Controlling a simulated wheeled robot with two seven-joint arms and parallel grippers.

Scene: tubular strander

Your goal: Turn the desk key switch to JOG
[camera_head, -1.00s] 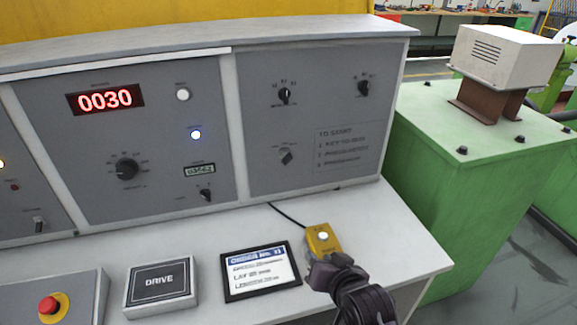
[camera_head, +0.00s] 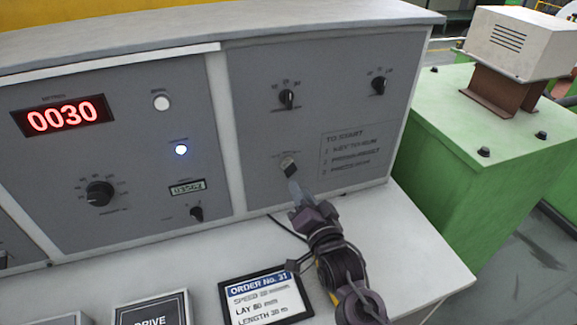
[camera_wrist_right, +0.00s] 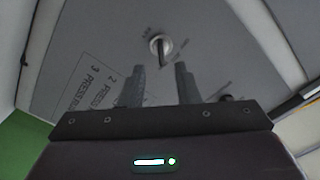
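The key switch (camera_head: 288,167) is on the lower part of the right-hand grey desk panel, with a pale round collar and a dark key. My right gripper (camera_head: 297,190) is just below and in front of it in the head view. In the right wrist view, the key switch (camera_wrist_right: 160,45) shows ahead between the two fingers of my right gripper (camera_wrist_right: 160,80). The fingers are apart with nothing between them, and they look short of the key. The lettering around the switch is too small to read. My left gripper is not in view.
A printed "TO START" list (camera_head: 354,154) is right of the key switch. Two black rotary knobs (camera_head: 287,98) (camera_head: 379,85) sit above. An order card (camera_head: 265,298) lies on the desktop below. A green machine housing (camera_head: 450,190) stands right of the desk.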

